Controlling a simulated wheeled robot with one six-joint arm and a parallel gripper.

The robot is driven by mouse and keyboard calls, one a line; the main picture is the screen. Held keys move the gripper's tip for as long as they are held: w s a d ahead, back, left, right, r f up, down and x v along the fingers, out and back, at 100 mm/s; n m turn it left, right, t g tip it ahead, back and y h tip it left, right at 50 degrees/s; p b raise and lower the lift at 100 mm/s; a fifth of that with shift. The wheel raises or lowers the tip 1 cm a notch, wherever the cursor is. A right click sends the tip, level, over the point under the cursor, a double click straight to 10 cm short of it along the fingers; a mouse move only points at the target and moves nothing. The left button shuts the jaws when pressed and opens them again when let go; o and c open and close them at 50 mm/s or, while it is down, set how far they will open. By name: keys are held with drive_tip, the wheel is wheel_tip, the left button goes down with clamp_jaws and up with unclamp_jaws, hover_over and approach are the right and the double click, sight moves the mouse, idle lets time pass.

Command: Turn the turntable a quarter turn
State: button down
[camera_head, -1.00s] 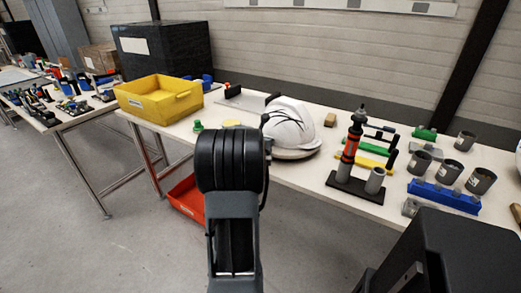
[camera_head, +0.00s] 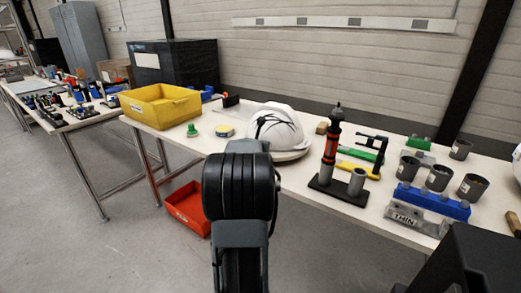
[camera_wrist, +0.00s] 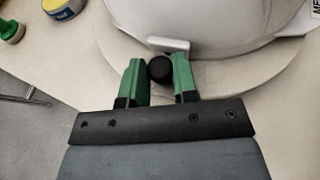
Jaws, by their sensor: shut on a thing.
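The turntable is a pale round disc (camera_head: 290,156) on the table, with a white helmet shell (camera_head: 285,124) resting on it. In the wrist view the disc's rim (camera_wrist: 232,94) curves below the white shell (camera_wrist: 235,25). A round black knob (camera_wrist: 160,69) stands at the near edge of the disc, in front of a small pale block at the shell's edge. My gripper (camera_wrist: 158,74) has its two green fingers closed on either side of this knob. In the head view my arm hides the fingers and the knob.
Left of the turntable are a yellow bin (camera_head: 162,104), a green knob-shaped part (camera_head: 192,131) and a yellow-topped round tin (camera_head: 224,130). To its right stand a red-and-black post (camera_head: 330,150), grey cups (camera_head: 438,178) and a blue block (camera_head: 432,201). A red bin (camera_head: 188,208) is below.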

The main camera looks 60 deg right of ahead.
drive_tip(key=shift+d+r, duration=0.1)
drive_tip(key=c, duration=1.2)
unclamp_jaws()
drive_tip(key=shift+p+v, duration=1.4)
drive_tip(key=shift+v, duration=5.5)
